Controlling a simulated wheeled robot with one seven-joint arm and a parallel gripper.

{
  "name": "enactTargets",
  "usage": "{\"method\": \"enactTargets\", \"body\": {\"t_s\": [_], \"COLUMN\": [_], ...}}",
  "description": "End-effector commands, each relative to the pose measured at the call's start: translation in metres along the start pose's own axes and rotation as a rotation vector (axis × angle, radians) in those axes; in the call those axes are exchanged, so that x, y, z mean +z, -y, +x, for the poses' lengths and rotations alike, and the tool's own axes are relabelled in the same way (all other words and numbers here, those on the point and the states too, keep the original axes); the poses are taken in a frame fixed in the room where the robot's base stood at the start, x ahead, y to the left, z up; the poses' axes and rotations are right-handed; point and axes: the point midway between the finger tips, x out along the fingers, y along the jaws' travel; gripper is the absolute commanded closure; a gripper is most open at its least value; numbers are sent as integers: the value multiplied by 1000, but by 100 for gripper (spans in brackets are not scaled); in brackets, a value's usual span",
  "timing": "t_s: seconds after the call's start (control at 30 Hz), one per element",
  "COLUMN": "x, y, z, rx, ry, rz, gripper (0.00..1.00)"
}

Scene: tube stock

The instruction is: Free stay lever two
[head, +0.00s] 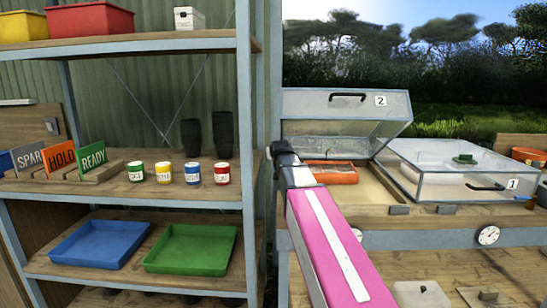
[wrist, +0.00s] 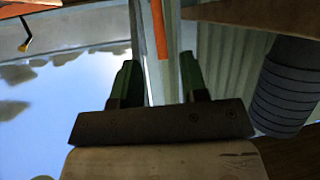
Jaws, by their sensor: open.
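The glazed lid (head: 330,105) marked 2 stands raised and tilted over its frame, with a black handle near its top edge. My pink arm reaches up to the left side of that frame, and its dark end covers the corner there. My gripper (wrist: 157,80) shows in the wrist view as two dark green fingers, apart and with nothing clasped between them. A narrow orange-red bar (wrist: 158,30) stands beyond the fingertips, roughly in line with the gap. It may be stay lever two, but I cannot tell for sure. No lever shows clearly in the head view.
An orange tray (head: 331,178) lies inside frame two. The lid (head: 430,165) marked 1 is lower, at right. Shelving on the left holds labelled tins, signs, a blue tray (head: 92,244) and a green tray (head: 190,248). Dark stacked pots (wrist: 285,90) are right of my gripper.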

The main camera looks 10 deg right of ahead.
Motion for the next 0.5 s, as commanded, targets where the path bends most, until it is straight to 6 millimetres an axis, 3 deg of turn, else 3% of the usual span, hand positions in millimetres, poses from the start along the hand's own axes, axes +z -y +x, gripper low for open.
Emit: {"method": "enactTargets", "body": {"t_s": [0.3, 0.5], "x": [-1, -1], "y": [0, 0], "z": [60, 79], "rx": [0, 0], "ry": [1, -1], "rz": [0, 0], "gripper": [60, 60]}}
